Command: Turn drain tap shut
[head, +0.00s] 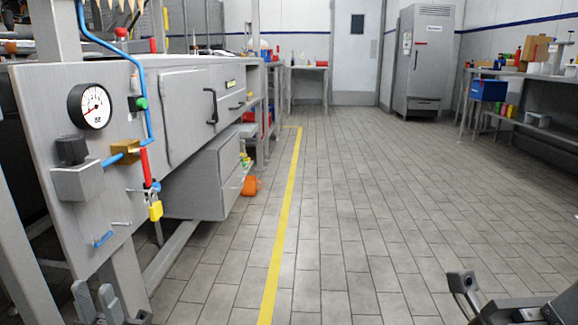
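A grey machine panel (45,105) stands at the left. Low on it is a small tap with a blue handle (103,240), tilted slightly from level; it looks like the drain tap, though no label is readable. Higher up, a brass valve (125,152) sits on a blue pipe, with a red lever (146,166) hanging down and a yellow padlock (155,210) below it. My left gripper (98,302) is at the bottom left, below the blue handle and apart from it, fingers spread and empty. My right gripper (490,298) is partly cut off at the bottom right, far from the panel.
A pressure gauge (91,106), a green knob (141,103) and a grey box (78,183) stick out from the panel. An orange object (250,186) lies on the floor beside the machine. The tiled floor (360,190) right of the yellow line (281,240) is clear.

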